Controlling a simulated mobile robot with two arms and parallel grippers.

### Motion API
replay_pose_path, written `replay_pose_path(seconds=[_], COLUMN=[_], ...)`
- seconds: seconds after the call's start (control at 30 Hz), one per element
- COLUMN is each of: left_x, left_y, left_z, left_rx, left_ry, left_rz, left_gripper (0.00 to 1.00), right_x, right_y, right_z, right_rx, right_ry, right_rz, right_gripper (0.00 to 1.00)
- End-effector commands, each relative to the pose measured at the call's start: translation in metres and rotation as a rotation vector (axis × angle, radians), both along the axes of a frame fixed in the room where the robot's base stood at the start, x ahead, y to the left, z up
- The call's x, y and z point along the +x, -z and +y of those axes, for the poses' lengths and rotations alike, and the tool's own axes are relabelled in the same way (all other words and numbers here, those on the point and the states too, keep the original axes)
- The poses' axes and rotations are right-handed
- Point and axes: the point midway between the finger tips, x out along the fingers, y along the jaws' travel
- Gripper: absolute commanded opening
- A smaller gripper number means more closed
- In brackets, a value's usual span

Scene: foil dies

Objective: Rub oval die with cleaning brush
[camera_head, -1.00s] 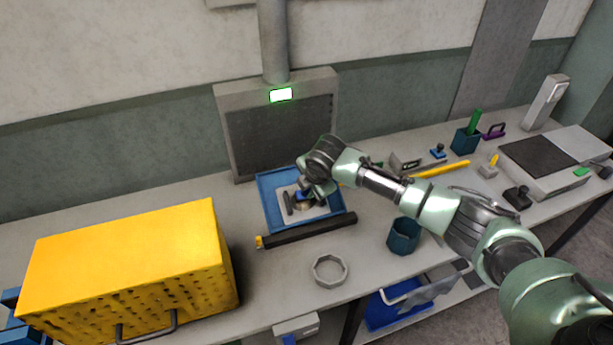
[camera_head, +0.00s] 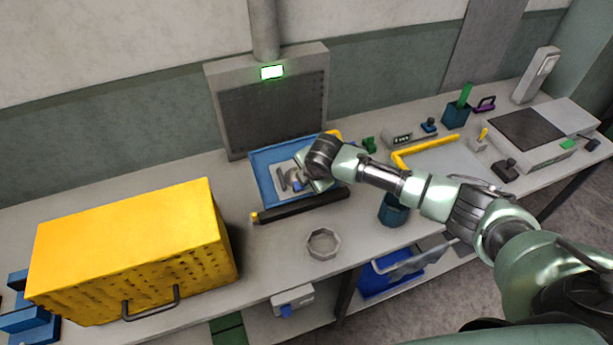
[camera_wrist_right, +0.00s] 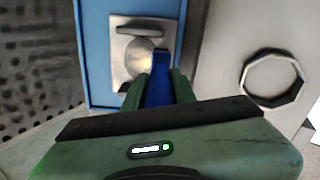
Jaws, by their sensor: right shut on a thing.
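A blue tray (camera_head: 262,178) lies on the bench in front of the grey box. My right gripper (camera_wrist_right: 160,80) is shut on a blue cleaning brush (camera_wrist_right: 160,78), which points at the plate beside the die. The brush's working end is hard to make out, so I cannot tell if it touches the die. In the head view my right gripper (camera_head: 299,183) is over the tray's right half and hides part of the plate. My left gripper is out of view.
A black bar with a yellow end (camera_head: 300,206) lies in front of the tray. A grey octagonal ring (camera_head: 323,244) and a teal cup (camera_head: 393,211) stand nearer. A yellow perforated box (camera_head: 130,245) fills the left. A grey box (camera_head: 270,110) stands behind.

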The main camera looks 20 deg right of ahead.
Motion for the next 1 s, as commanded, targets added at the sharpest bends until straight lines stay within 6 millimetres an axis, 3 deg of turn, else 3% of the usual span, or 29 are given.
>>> replay_pose_path(seconds=[0.3, 1.0], left_x=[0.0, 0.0], left_y=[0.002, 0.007], left_z=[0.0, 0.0], left_rx=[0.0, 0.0], left_ry=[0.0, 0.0], left_rz=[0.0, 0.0], left_gripper=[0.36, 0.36], right_x=[0.026, 0.062], right_y=[-0.013, -0.035], right_z=[0.001, 0.003], right_rx=[0.001, 0.001], right_ry=[0.0, 0.0], right_rz=[-0.003, -0.003], right_gripper=[0.0, 0.0])
